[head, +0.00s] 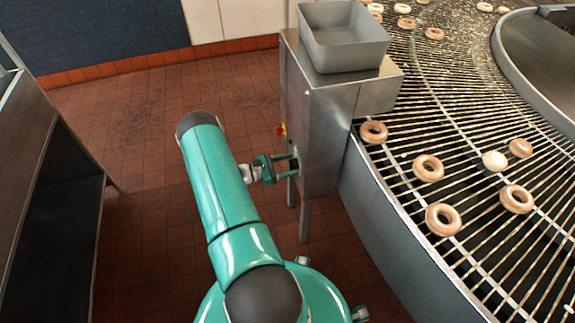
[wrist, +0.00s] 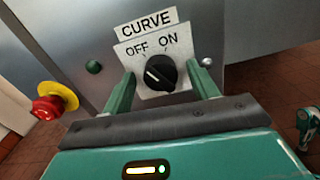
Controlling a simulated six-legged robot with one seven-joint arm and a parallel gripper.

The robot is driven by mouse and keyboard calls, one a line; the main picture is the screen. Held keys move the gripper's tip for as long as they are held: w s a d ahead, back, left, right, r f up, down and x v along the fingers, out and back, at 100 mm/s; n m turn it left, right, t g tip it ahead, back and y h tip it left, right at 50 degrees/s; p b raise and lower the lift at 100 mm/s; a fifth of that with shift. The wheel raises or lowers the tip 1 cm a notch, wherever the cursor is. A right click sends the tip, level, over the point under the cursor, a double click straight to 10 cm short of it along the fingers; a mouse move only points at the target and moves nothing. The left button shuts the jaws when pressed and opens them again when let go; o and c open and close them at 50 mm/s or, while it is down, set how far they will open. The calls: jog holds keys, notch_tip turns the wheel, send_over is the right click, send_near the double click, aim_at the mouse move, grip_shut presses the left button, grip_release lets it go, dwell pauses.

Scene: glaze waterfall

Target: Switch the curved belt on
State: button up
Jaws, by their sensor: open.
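The black rotary knob (wrist: 161,74) sits on a plate under a CURVE label (wrist: 146,23), with OFF at upper left and ON at upper right. Its white mark lies on the knob's left part, on the OFF side. My gripper (wrist: 160,80) is open, with one green finger on each side of the knob; I cannot tell whether they touch it. In the head view my gripper (head: 287,164) reaches the steel cabinet's (head: 325,120) left face, where the knob is hidden. The curved belt (head: 480,270) is a wire conveyor carrying glazed rings.
A red emergency button on a yellow base (wrist: 57,101) sits left of the knob. A green button (wrist: 94,67) and a small pale light (wrist: 206,62) flank the plate. A grey hopper (head: 343,38) tops the cabinet. A dark shelf unit (head: 45,210) stands left; tiled floor between is clear.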

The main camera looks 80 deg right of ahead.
jog(key=shift+c, duration=0.2)
jog(key=c, duration=0.9)
jog(key=shift+c, duration=0.2)
